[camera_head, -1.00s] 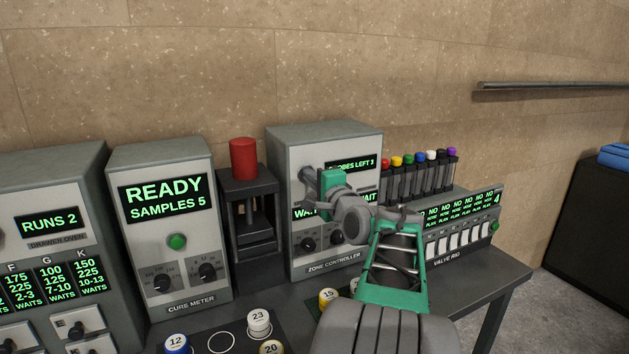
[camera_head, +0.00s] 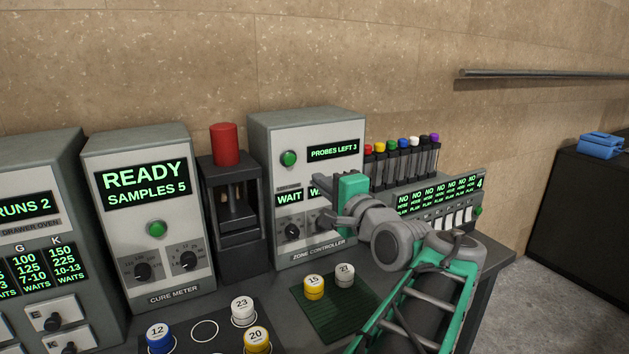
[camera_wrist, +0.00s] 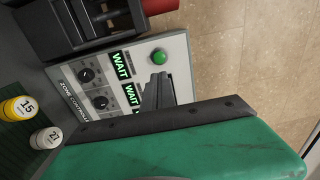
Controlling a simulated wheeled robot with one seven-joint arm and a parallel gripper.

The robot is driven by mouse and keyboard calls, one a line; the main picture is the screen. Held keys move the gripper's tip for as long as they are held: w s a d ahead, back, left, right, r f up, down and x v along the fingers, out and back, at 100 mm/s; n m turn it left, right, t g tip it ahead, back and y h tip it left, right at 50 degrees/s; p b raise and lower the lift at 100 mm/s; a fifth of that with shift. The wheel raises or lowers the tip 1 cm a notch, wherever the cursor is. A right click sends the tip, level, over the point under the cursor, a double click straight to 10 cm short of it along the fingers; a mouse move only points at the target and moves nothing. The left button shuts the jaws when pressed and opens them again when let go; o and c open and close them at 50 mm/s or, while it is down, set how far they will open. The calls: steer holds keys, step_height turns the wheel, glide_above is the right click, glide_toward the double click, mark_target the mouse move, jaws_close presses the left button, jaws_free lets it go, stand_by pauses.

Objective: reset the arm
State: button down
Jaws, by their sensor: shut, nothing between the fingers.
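My gripper (camera_head: 329,194) is shut and empty in the head view. It is in front of the zone controller (camera_head: 262,150), over the right part of its panel, and covers part of the right WAIT display and a knob. My green and grey arm reaches in from the lower right. In the wrist view my gripper's fingers (camera_wrist: 157,92) show in front of the controller panel, whose green button (camera_wrist: 159,57) is near them. I cannot tell whether the fingertips touch the panel.
The cure meter (camera_head: 145,142) reads READY, SAMPLES 5. The press (camera_head: 237,200) with a red top stands beside it. The valve rig (camera_head: 410,204) and several capped tubes are at right. Pots 15 (camera_head: 314,288) and 27 (camera_head: 345,275) stand on a green mat (camera_head: 335,315), close to my arm.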

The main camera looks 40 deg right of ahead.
stand_by(0.3)
steer(key=w+a+f+n+g+y+p, duration=0.1)
steer(key=w+a+f+n+g+y, duration=0.2)
steer(key=a+f+n, duration=0.35)
steer(key=w+a+f+n+g+y+p, duration=0.15)
steer(key=w+a+f+n+g, duration=0.25)
steer(key=a+f, duration=0.6)
steer(key=s+a+f+n+g, duration=0.3)
steer(key=s+a+f+n, duration=0.2)
steer(key=s+a, duration=0.2)
steer(key=s+a+f+n+g, duration=0.4)
steer(key=s+a+n, duration=0.2)
steer(key=a, duration=0.3)
steer(key=shift+s+f+p, duration=0.35)
steer(key=shift+s+p, duration=0.1)
steer(key=shift+s, duration=0.05)
steer(key=c, duration=2.1)
jaws_free()
steer(key=shift+y, duration=0.25)
steer(key=shift+c, duration=0.2)
